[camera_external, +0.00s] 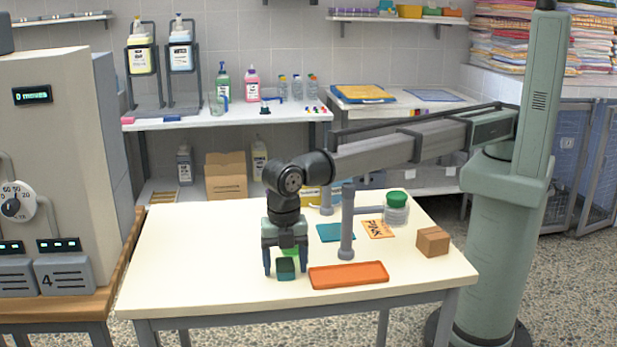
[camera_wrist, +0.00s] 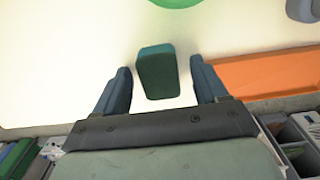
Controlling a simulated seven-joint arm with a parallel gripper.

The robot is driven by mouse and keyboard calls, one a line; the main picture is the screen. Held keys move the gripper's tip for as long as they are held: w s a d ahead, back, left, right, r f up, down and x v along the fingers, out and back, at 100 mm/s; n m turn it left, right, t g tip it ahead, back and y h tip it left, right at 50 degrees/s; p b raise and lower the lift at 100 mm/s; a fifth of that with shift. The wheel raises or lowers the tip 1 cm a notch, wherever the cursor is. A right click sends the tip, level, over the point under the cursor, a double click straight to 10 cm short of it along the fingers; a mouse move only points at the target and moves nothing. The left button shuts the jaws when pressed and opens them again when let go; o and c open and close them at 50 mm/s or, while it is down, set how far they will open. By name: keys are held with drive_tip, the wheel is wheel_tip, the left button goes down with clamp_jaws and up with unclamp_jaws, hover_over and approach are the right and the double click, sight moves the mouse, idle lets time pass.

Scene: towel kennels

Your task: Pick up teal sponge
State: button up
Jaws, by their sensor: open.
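The teal sponge (camera_external: 285,270) is a small dark teal block on the cream table, near its front edge. In the wrist view the teal sponge (camera_wrist: 157,72) shows between the two fingers, with a gap on each side. My gripper (camera_external: 286,273) points down over it, open, with one finger to the left of the sponge and one to the right. The gripper also shows in the wrist view (camera_wrist: 160,85). I cannot tell how far down the fingertips reach beside the sponge.
An orange tray (camera_external: 348,275) lies close to the right of the sponge. A bright green item (camera_external: 291,250) is just behind it, partly hidden by my gripper. The table's left side is clear.

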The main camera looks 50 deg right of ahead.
sight(285, 263)
drive_tip(key=c, duration=1.2)
drive_tip(key=shift+o, duration=0.2)
wheel_tip(285, 263, up, 10)
